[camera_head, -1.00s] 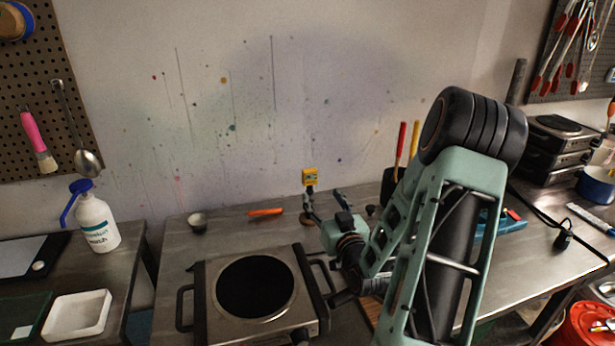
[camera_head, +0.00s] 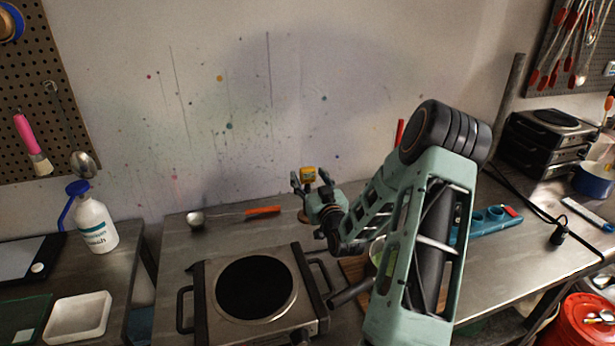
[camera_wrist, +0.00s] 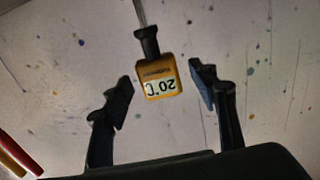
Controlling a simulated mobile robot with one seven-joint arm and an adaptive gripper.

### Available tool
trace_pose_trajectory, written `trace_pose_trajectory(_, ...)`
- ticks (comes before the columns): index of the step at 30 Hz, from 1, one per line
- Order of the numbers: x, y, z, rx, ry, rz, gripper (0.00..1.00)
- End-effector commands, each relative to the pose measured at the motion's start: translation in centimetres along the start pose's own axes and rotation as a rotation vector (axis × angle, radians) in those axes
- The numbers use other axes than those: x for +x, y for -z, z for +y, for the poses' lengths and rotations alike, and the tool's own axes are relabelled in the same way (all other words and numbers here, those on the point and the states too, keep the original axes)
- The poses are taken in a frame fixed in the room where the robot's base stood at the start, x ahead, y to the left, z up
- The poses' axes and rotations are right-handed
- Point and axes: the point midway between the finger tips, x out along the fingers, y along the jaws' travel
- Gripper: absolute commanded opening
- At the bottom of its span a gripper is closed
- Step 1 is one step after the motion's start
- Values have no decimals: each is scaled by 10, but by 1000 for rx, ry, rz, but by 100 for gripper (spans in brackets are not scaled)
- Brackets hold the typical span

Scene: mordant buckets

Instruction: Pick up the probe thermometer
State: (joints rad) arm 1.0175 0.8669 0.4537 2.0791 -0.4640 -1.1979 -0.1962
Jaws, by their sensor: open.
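The probe thermometer (camera_head: 308,174) has a yellow head above the back of the steel table, in front of the stained wall. My gripper (camera_head: 311,183) is open at the thermometer. In the wrist view my gripper's fingers (camera_wrist: 163,85) are on either side of the yellow head, with a gap on each side. Neither finger visibly touches it. The thermometer's lower part is hidden in the head view.
A hot plate (camera_head: 253,290) stands on the table at the front. An orange-handled ladle (camera_head: 262,210) lies behind it. A blue tray (camera_head: 490,222) lies to the right of my arm. A white spray bottle (camera_head: 95,225) stands on the left table.

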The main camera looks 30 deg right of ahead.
Motion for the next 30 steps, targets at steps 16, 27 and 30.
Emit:
trace_pose_trajectory(16, 17, 0, 0, -1, 1, 1, 40)
trace_pose_trajectory(27, 16, 1, 0, -1, 1, 1, 8)
trace_pose_trajectory(30, 16, 1, 0, -1, 1, 1, 8)
